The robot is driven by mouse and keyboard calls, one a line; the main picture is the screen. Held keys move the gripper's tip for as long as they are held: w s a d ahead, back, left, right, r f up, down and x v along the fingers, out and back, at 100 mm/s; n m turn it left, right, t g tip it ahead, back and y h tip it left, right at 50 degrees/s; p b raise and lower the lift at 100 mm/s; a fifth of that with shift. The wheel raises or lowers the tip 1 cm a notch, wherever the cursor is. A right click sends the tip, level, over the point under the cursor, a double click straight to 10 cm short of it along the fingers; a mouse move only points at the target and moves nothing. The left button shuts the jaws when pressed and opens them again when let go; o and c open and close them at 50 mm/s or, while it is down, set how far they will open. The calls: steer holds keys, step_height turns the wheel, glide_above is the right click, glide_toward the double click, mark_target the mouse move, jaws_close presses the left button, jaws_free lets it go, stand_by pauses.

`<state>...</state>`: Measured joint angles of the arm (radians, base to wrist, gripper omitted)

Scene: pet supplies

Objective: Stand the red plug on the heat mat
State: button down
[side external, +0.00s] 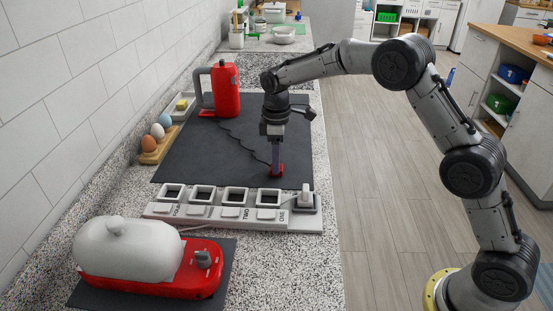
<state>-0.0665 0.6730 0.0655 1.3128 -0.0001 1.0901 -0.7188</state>
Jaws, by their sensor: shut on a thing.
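The red plug (278,173) is at the tips of my gripper (276,166), whose fingers point straight down and are shut on it. Plug and gripper are over the front right part of a large dark mat (195,155), just behind the white socket strip. I cannot tell whether the plug touches the mat. A thin dark cord (237,135) runs across the mat from near the red kettle (226,90) toward the plug. A smaller dark mat (228,258) lies under a red-based appliance at the front; which mat is the heat mat is not marked.
The white socket strip (160,211) has several open sockets and a white plug (305,194) at its right end. The red and white appliance (130,250) stands in front. An egg holder (152,155) and butter dish (181,106) line the wall side. The large mat's middle is clear apart from the cord.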

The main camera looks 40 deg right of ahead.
steer(key=shift+f, duration=0.15)
steer(key=shift+c, duration=2.1)
jaws_free()
step_height(320, 180, up, 12)
steer(key=s+d+r+m+t, duration=0.1)
steer(key=s+r+m+t, duration=0.1)
steer(key=s+r, duration=0.6)
steer(key=s+d+f+m+t, duration=0.1)
steer(key=s+f+m, duration=0.2)
steer(key=s, duration=1.1)
steer(key=s+d+f+m+t, duration=0.1)
steer(key=s+m, duration=0.3)
steer(key=s, duration=1)
steer(key=shift+s+d+f+t, duration=0.25)
steer(key=shift+s+f+t, duration=0.05)
steer(key=shift+f+t, duration=0.55)
